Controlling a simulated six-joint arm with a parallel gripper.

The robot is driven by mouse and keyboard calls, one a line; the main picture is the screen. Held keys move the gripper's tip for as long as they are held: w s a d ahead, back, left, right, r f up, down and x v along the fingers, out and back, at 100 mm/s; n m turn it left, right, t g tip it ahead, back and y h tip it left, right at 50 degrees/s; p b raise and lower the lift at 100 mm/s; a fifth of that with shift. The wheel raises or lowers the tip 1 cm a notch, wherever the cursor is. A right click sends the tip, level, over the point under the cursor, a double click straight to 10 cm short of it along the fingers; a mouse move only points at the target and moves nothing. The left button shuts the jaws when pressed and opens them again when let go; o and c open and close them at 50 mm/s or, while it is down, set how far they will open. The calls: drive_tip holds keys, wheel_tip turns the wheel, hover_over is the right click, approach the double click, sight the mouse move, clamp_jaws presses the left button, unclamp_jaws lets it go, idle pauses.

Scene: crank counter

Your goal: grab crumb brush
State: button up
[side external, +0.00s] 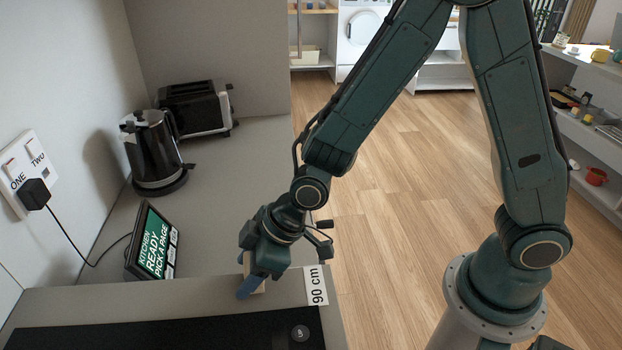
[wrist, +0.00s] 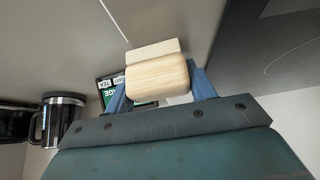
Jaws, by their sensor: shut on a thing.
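The crumb brush (wrist: 157,80) has a pale wooden body with a cream strip along its far side. In the wrist view it sits between the two blue fingers of my gripper (wrist: 158,88), which are shut on its sides. In the side view my gripper (side external: 246,273) points down low over the grey counter, near the 90 cm label. There only a small pale part of the brush (side external: 259,287) shows, and the fingers hide most of it. I cannot tell whether the brush touches the counter.
A tablet screen (side external: 157,243) stands left of my gripper, with a cord to a wall socket (side external: 28,172). A kettle (side external: 152,155) and a toaster (side external: 196,108) stand farther back. A black hob (side external: 170,335) lies in front. The counter's right edge drops to the floor.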

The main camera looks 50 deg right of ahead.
sight(247, 263)
drive_tip(key=shift+r, duration=0.1)
wheel_tip(247, 263, up, 20)
drive_tip(key=shift+f, duration=0.1)
idle(0.8)
idle(0.5)
